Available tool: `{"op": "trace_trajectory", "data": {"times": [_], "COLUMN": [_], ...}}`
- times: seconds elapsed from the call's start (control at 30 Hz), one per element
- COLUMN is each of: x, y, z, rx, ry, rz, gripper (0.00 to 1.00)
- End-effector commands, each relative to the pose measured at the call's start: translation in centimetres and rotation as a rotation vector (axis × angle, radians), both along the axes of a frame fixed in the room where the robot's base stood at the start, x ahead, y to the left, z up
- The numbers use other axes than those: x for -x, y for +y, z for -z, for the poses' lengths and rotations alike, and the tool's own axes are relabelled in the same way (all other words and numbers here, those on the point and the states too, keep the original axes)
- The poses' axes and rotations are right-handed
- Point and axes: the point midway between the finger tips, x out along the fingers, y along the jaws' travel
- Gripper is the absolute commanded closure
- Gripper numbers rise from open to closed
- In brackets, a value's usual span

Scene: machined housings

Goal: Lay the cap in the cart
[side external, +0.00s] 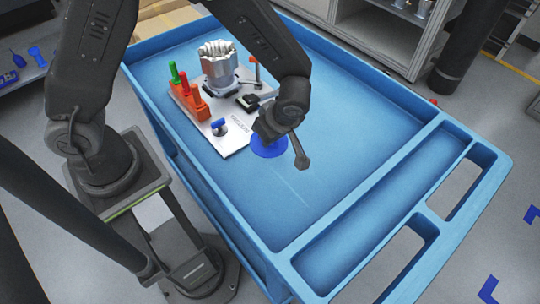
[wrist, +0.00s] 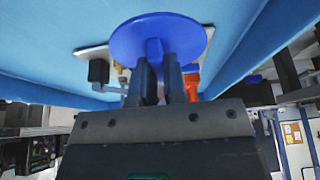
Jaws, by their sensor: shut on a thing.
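The cap is a blue round disc (side external: 268,147), partly hidden behind my wrist in the side view. In the wrist view the blue cap (wrist: 160,38) shows flat side on, with a small blue stub between my fingers. My gripper (wrist: 158,72) is shut on that stub. The cart (side external: 370,170) is a large blue tray with raised rims. In the side view my gripper holds the cap over the cart's floor, just off the front right corner of a metal fixture plate. I cannot tell whether the cap touches the floor.
The fixture plate (side external: 236,142) lies in the cart with a silver housing (side external: 217,70), orange blocks (side external: 192,98), red and green handles, and a small blue-topped part (side external: 219,126). The cart floor to the right is clear. A divider separates a narrow front compartment (side external: 375,225).

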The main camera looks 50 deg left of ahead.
Motion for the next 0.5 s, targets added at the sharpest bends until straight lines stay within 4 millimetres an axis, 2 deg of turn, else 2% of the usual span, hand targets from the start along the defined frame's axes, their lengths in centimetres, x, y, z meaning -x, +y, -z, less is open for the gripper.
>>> {"op": "trace_trajectory", "data": {"times": [0.1, 0.27, 0.5], "x": [0.0, 0.0, 0.0], "y": [0.0, 0.0, 0.0], "z": [2.1, 3.4, 6.7], "rx": [-0.002, -0.001, -0.001], "ry": [0.003, 0.001, 0.001], "rz": [0.001, 0.001, 0.001], "gripper": [1.00, 1.00, 1.00]}}
